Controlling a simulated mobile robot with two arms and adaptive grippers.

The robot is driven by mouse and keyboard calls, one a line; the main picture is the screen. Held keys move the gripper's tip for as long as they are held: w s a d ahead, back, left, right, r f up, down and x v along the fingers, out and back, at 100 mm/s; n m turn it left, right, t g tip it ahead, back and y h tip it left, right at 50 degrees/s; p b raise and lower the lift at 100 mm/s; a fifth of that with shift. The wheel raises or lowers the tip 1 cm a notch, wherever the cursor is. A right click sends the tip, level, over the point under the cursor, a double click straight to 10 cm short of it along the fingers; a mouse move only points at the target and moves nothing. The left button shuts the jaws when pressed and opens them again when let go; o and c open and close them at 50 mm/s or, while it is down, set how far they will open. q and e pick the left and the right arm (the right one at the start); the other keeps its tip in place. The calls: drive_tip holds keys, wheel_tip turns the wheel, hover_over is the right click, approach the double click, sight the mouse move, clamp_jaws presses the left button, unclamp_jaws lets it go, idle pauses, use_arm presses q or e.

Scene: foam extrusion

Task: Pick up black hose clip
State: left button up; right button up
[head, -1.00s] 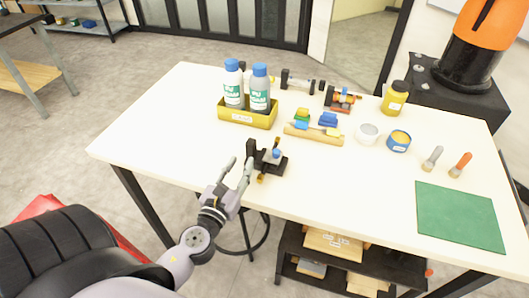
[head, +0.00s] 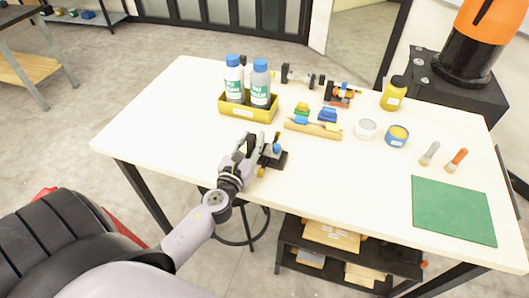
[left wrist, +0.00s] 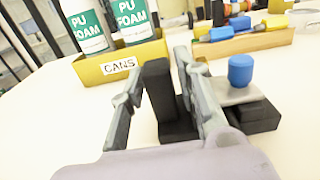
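A small black stand (head: 281,160) is near the table's front edge, with a black upright block (left wrist: 160,95) at its left and a blue knob (left wrist: 240,70) on a grey plate at its right. The upright block may be the black hose clip; I cannot tell for certain. My left gripper (head: 252,144) is open at the stand. In the left wrist view its fingers (left wrist: 158,72) are on either side of the upright block, with a gap showing on the left. Contact on the right is unclear. My right gripper is not in view.
A yellow can tray (head: 235,111) with two foam bottles stands just behind. A wooden holder (head: 314,128) with coloured pieces lies to the right. Tubs, brushes and a green mat (head: 453,211) are farther right. The table's left part is clear.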

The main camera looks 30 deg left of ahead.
use_arm(q)
clamp_jaws()
drive_tip(key=shift+r, duration=0.15)
idle(0.4)
